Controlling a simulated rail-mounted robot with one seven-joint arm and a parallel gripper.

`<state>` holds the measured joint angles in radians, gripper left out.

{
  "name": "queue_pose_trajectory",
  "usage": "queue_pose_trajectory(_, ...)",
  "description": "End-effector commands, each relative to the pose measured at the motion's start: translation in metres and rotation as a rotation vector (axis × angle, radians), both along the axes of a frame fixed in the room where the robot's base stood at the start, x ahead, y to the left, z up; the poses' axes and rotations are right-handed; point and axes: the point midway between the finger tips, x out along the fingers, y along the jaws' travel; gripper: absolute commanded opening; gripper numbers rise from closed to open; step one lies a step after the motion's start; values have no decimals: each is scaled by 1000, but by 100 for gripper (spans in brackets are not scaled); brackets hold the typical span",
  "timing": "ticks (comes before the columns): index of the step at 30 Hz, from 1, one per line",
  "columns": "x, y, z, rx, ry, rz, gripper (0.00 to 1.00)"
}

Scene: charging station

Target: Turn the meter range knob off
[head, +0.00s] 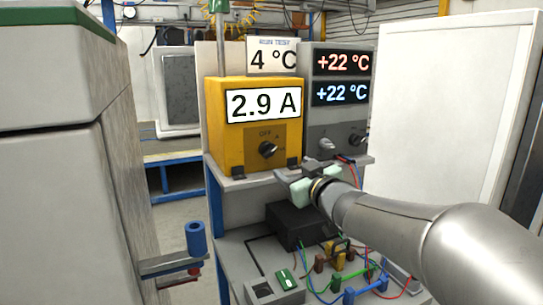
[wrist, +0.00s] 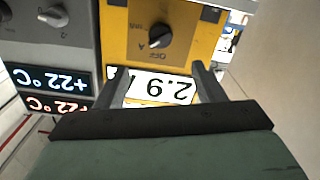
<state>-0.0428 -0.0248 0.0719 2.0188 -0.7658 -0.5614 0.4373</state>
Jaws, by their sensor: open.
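The yellow meter (head: 228,145) stands on a shelf in the head view and its display (head: 263,105) reads 2.9 A. Its black range knob (head: 267,149) sits on a panel below the display, with OFF printed above it. The knob's pointer seems turned to the right, away from OFF. In the wrist view the meter is upside down and the knob (wrist: 158,36) shows beyond my fingertips. My gripper (wrist: 160,68) is open and empty, with its fingers over the display in that view. In the head view my gripper (head: 290,176) is low and right of the knob, apart from it.
A grey unit (head: 325,120) with two +22 °C displays and its own knobs (head: 326,145) adjoins the meter on the right. A black box (head: 297,226) and coloured wires lie below. A blue cylinder (head: 195,238) stands at left. Large cabinets flank both sides.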

Motion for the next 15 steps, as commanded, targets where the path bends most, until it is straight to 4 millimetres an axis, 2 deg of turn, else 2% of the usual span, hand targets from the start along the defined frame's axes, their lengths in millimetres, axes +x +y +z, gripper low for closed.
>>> queue_pose_trajectory(9, 63, 34, -1, -1, 2, 1, 63)
queue_pose_trajectory(15, 96, 52, 0, -2, 1, 0, 63)
